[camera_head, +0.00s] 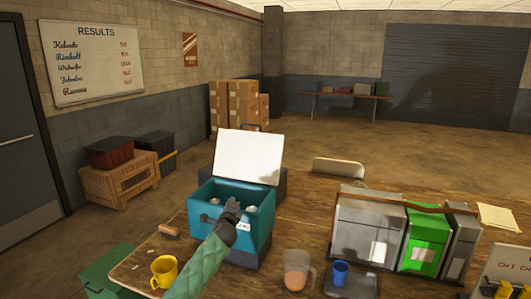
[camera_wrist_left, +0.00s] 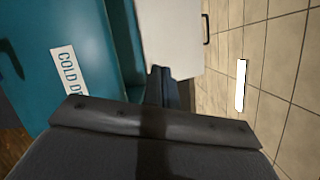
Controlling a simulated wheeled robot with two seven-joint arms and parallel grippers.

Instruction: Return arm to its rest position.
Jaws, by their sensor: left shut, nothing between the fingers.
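My left arm, in a green sleeve, reaches in from the bottom of the head view. Its gripper (camera_head: 232,207) is shut and empty, in front of the teal cooler (camera_head: 256,225). The cooler's white lid (camera_head: 248,156) stands open, and a few pale round tops show inside. In the left wrist view, the shut fingers (camera_wrist_left: 160,75) are beside the teal cooler wall (camera_wrist_left: 75,30) with its "COLD D..." label (camera_wrist_left: 68,72). The white lid (camera_wrist_left: 172,38) is just beyond them. I cannot tell whether the gripper touches the cooler. My right gripper is not in view.
On the wooden table (camera_head: 195,240) are a yellow mug (camera_head: 163,271), a clear jug (camera_head: 296,270), a blue cup (camera_head: 340,273) on a dark scale and a grey-and-green charger unit (camera_head: 428,240). A green box (camera_head: 108,272) stands at the lower left.

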